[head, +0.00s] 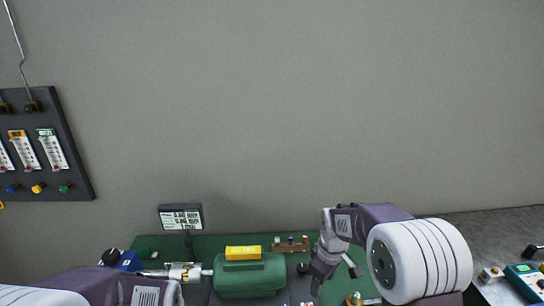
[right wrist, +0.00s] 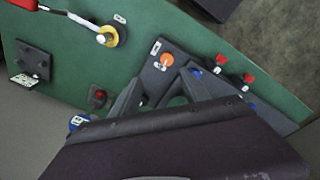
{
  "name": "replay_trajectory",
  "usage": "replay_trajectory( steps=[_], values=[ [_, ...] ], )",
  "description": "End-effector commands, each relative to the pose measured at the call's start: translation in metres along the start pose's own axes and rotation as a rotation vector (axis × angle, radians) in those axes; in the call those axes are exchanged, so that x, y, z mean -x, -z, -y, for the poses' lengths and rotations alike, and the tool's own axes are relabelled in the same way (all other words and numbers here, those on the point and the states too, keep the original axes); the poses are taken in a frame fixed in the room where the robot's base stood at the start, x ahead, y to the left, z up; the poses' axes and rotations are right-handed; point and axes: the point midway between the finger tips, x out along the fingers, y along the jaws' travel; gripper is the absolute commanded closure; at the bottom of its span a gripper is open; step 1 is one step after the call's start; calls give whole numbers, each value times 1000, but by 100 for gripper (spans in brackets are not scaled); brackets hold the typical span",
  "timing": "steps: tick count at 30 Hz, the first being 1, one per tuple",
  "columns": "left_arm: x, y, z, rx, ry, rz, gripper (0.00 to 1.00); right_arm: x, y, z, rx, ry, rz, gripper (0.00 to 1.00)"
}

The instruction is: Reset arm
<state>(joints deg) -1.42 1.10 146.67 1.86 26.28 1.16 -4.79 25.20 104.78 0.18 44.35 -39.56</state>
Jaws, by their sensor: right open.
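My right arm comes in from the right in the head view, bent over the right part of the green board (head: 205,242). Its gripper (head: 318,285) points down, close to the board and right of the green motor-like cylinder (head: 248,277). In the right wrist view the gripper's dark fingers (right wrist: 168,92) stand apart with nothing held between them. An orange knob (right wrist: 167,60) on a dark plate lies just beyond them. Part of my left arm shows at the lower left of the head view, with its gripper out of the picture.
A silver shaft fitting (head: 185,272) joins the cylinder's left side. A small display (head: 181,217) stands behind it. A gauge panel (head: 45,148) hangs on the wall at left. A teal handheld device (head: 526,277) lies at the far right. Red-topped parts (right wrist: 220,60) stand near the fingers.

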Motion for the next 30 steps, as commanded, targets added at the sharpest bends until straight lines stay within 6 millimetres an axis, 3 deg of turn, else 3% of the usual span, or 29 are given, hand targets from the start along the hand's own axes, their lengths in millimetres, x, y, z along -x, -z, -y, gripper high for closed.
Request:
replay_trajectory(
  steps=[1,4,10,15,30],
  values=[
    [0,0,0,0,0,0,64,14,-23,11,-58,-7,-10,47],
    [0,0,0,0,0,0,64,23,-67,40,-241,-11,-22,47],
    [0,0,0,0,0,0,64,1,-137,100,-643,14,15,47],
    [0,0,0,0,0,0,64,-2,-134,97,-796,3,-10,47],
    [0,0,0,0,0,0,64,-2,-134,97,-797,4,-8,47]
  ],
)
